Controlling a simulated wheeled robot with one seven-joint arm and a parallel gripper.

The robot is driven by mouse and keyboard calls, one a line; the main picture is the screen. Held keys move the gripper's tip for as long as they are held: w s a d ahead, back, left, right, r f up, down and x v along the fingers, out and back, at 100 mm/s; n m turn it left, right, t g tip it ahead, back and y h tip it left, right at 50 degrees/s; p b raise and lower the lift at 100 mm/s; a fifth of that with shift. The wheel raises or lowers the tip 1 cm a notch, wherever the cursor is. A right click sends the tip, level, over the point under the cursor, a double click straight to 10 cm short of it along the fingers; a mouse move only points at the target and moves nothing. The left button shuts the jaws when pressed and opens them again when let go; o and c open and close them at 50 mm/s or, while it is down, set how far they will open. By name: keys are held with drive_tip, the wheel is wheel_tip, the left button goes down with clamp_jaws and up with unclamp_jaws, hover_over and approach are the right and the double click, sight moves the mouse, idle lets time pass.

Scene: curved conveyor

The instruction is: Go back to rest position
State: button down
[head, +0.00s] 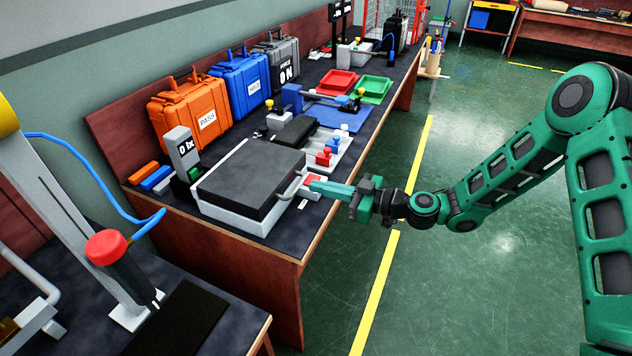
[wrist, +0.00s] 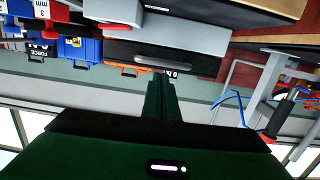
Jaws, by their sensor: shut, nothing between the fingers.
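My gripper (head: 313,186) is at the end of my green arm, with its fingertips over the front right edge of the bench, close to a red button (head: 312,181) beside a white box with a dark lid (head: 250,180). I cannot tell whether the fingers touch the button. In the wrist view my gripper's fingers (wrist: 159,80) are together with nothing between them. The wrist picture is upside down, and the box's grey handle (wrist: 148,60) shows just beyond the fingertips.
Orange (head: 188,108), blue (head: 240,82) and grey cases stand along the back of the bench. Red (head: 339,82) and green trays lie farther along. A post with a red knob (head: 107,247) stands at the near left. The green floor (head: 470,285) right of the bench is clear.

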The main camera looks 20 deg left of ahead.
drive_tip(key=d+f, duration=0.4)
drive_tip(key=f, duration=0.1)
drive_tip(key=s+d+r+m+h, duration=0.2)
drive_tip(key=d+r+m+h, duration=0.15)
drive_tip(key=d, duration=0.95)
drive_tip(key=s+d+r+m+h, duration=0.25)
drive_tip(key=d+h, duration=0.25)
drive_tip(key=d, duration=0.8)
drive_tip(key=s+d+r+m+h, duration=0.25)
drive_tip(key=d+h, duration=0.25)
drive_tip(key=d, duration=0.8)
drive_tip(key=s+d+r+m+g+h, duration=0.1)
drive_tip(key=s+d+r+m, duration=0.3)
drive_tip(key=s+d+m, duration=0.3)
drive_tip(key=s+d+r+m+g+h, duration=0.1)
drive_tip(key=s+d+r+m, duration=0.3)
drive_tip(key=s+d+m, duration=0.4)
drive_tip(key=s+d+h, duration=0.1)
drive_tip(key=s+d, duration=0.1)
drive_tip(key=s, duration=0.5)
drive_tip(key=shift+s+r, duration=0.35)
drive_tip(key=shift+d, duration=0.1)
